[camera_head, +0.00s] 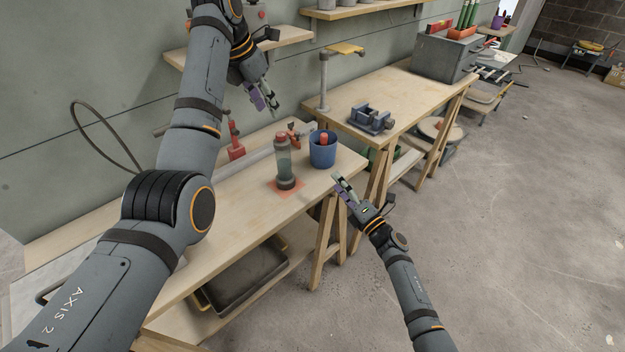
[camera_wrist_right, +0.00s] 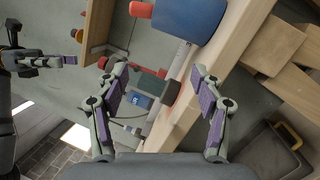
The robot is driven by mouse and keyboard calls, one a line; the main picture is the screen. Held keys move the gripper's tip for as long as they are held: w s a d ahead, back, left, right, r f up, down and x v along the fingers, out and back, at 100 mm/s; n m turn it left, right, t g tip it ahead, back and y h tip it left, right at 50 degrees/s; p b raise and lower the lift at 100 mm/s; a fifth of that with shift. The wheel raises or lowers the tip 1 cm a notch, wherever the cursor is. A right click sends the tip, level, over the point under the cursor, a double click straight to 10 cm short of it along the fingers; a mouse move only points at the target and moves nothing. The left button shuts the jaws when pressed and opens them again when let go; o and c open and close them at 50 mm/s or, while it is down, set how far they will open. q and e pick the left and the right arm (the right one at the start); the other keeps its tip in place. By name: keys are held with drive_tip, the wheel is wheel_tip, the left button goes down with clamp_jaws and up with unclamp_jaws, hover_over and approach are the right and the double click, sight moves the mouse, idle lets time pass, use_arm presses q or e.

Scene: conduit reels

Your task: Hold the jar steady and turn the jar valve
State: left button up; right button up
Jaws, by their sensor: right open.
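The jar (camera_head: 284,165) stands upright on a red square mat (camera_head: 287,187) on the near workbench. It has a clear greenish body, a dark base and a red top, which I take to be the valve. In the right wrist view the jar (camera_wrist_right: 148,83) appears sideways, beyond and between the spread fingers. My right gripper (camera_head: 343,184) is open and empty, just off the bench's front edge to the right of the jar. My left gripper (camera_head: 272,108) is above and behind the jar, apart from it; its finger gap is unclear.
A blue cup (camera_head: 323,149) with a red item in it stands right of the jar, near my right gripper. A second bench (camera_head: 395,95) carries a vise (camera_head: 371,118).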

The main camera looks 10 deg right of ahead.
sight(290, 167)
drive_tip(key=a+r+n+g+y, duration=0.1)
drive_tip(key=a+n, duration=0.1)
drive_tip(key=n, duration=0.4)
drive_tip(key=a+r+n+g+y, duration=0.1)
drive_tip(key=a+n+g, duration=0.1)
drive_tip(key=n, duration=0.4)
drive_tip(key=a+r+n+g+y, duration=0.1)
drive_tip(key=a+n+g, duration=0.1)
drive_tip(key=a+n, duration=0.2)
drive_tip(key=shift+r+n, duration=0.1)
drive_tip(key=shift+n, duration=0.8)
drive_tip(key=x, duration=1)
drive_tip(key=shift+a, duration=0.25)
drive_tip(key=c, duration=1.4)
